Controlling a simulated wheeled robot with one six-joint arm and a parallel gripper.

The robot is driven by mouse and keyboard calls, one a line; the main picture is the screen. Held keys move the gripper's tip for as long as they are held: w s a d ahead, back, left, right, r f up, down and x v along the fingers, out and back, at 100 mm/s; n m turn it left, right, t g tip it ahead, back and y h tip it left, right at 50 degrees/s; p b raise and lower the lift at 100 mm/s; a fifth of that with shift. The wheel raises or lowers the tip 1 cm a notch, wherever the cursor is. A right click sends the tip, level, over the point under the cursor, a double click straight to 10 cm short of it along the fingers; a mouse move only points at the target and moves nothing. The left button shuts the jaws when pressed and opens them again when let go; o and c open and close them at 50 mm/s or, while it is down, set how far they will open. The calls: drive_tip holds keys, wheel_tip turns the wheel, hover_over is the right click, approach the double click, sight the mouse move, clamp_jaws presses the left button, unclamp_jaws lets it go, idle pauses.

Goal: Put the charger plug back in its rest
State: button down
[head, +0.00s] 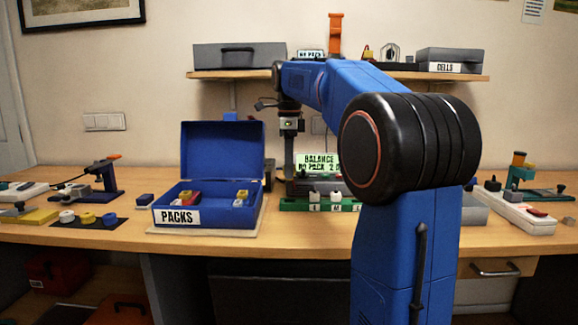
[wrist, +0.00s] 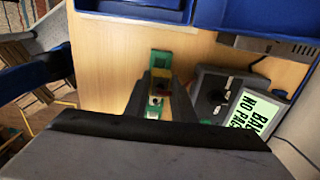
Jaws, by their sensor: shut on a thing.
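My gripper (wrist: 157,97) points down at the bench, and its dark fingers are shut on a small yellowish piece with a reddish spot, which looks like the charger plug (wrist: 156,92). The fingers hide most of it. In the head view my gripper (head: 289,160) hangs just left of the charger's screen. A green strip (wrist: 161,59) lies below and beyond the fingers in the wrist view. In the head view the green strip (head: 291,205) carries pale labelled blocks in front of the charger. The charger (wrist: 212,92) has a lit screen (head: 318,162) reading "BALANCE" and "NO PACK". I cannot tell which part is the plug's rest.
An open blue box (head: 235,216) labelled "PACKS" holds several small packs, left of the gripper. A small dark blue block (head: 145,200) sits left of it. A shelf (head: 250,75) is above. Bare wood shows beside the strip.

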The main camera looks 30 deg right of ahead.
drive_tip(key=shift+f, duration=2.75)
drive_tip(key=shift+f, duration=1.15)
drive_tip(key=c, duration=1.4)
unclamp_jaws()
wheel_tip(320, 180, up, 17)
drive_tip(key=shift+f, duration=0.1)
drive_tip(key=shift+r, duration=0.3)
